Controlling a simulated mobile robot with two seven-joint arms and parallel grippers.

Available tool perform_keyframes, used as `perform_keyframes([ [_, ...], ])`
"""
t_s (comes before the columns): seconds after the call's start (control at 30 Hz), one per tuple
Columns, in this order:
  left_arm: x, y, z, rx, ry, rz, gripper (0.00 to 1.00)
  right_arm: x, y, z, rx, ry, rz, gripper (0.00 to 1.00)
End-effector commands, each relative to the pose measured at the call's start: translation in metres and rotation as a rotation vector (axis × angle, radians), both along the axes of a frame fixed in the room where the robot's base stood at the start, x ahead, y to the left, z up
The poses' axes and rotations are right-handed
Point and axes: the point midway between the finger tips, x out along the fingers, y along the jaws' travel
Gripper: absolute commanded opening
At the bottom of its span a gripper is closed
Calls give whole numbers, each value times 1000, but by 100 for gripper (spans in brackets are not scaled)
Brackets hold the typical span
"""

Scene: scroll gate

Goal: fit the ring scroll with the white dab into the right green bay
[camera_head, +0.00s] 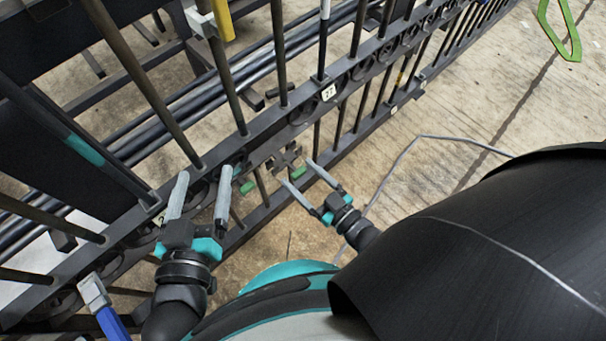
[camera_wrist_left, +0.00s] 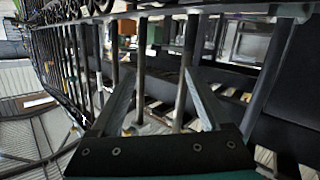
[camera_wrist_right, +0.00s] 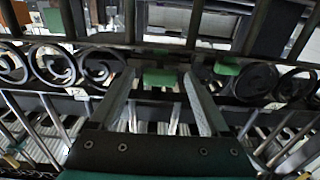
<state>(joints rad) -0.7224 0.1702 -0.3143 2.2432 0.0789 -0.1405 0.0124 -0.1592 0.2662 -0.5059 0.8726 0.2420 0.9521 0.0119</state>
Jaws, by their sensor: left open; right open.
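The dark metal gate (camera_head: 262,122) runs diagonally across the head view, with a band of scrolls between its rails. Green pads (camera_head: 247,187) sit in the band near both grippers, and two green pads (camera_wrist_right: 160,78) show in the right wrist view. Scrolls (camera_wrist_right: 50,65) lie on both sides of them. I cannot make out which scroll is the ring scroll with the white dab. My left gripper (camera_head: 203,175) is open and empty at the gate, left of the pads. My right gripper (camera_head: 298,173) is open beside a dark cross-shaped piece (camera_head: 283,158); nothing is clearly held.
A yellow-handled clamp (camera_head: 218,20) is on the gate at the top and a blue-handled clamp (camera_head: 100,300) at lower left. A white number tag (camera_head: 328,92) is on the rail. A grey cable (camera_head: 440,137) and a green loop (camera_head: 560,30) are on the right; the floor there is mostly clear.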

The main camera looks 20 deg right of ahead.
Motion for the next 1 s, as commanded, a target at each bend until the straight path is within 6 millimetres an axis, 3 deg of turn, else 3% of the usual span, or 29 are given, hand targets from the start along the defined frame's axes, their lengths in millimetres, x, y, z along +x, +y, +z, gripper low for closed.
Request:
perform_keyframes([
  [0.4, 0, 0, 0, 0, 1, 0, 80, -1, -1, 0, 0, 0, -1, 80],
  [0.57, 1, 2, -2, 22, 34, -3, 80, -12, -5, 0, -1, 3, -1, 80],
  [0.67, 3, 5, -3, 49, 73, -2, 80, -26, -10, 0, -3, 4, -1, 80],
  [1.0, 4, 19, -13, 133, 213, 1, 80, -102, -37, 0, -1, 5, -1, 80],
])
